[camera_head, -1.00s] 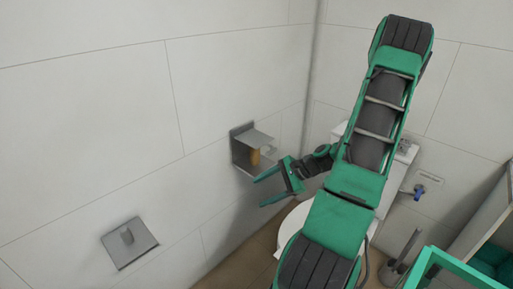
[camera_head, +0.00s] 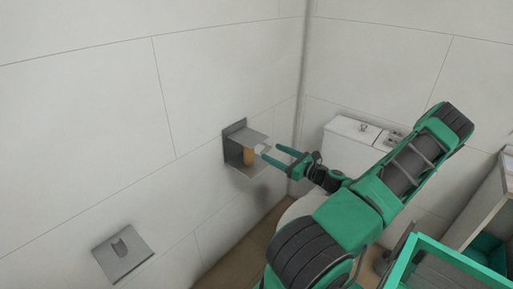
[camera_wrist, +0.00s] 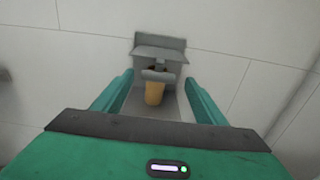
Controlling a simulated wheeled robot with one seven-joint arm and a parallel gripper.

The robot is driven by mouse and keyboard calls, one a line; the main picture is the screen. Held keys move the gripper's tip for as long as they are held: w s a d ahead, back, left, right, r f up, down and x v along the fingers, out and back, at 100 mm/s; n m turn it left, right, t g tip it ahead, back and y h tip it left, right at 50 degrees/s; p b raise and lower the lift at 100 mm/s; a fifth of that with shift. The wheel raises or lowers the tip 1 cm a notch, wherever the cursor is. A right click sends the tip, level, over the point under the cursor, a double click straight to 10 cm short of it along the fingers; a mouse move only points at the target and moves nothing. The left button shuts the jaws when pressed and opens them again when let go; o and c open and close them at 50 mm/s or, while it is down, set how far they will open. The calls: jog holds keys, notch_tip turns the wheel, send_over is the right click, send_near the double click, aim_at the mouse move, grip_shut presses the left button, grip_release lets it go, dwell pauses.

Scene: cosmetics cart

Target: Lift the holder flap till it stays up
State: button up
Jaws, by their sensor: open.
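The grey holder (camera_head: 233,152) is fixed to the left wall, with an upright back plate and a lower shelf. Its flap (camera_head: 252,137) juts out from the back plate at the top; in the wrist view the flap (camera_wrist: 160,54) spans the holder above a tan roll (camera_wrist: 154,94). A small light grey piece (camera_wrist: 158,75) sits in front of the roll's top. My gripper (camera_head: 272,152) is open and empty, just right of the holder, its fingers pointing at it. In the wrist view the fingers flank the holder's opening. Whether either finger touches the holder is unclear.
A white toilet (camera_head: 343,147) stands behind my arm, partly hidden. A grey wall plate (camera_head: 122,255) is lower left. A green-edged cart (camera_head: 440,262) is at lower right. The wall left of the holder is bare.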

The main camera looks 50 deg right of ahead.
aim_at(252, 141)
jog(key=w+a, duration=0.1)
jog(key=w, duration=0.7)
jog(key=shift+w, duration=0.4)
jog(key=c, duration=1.5)
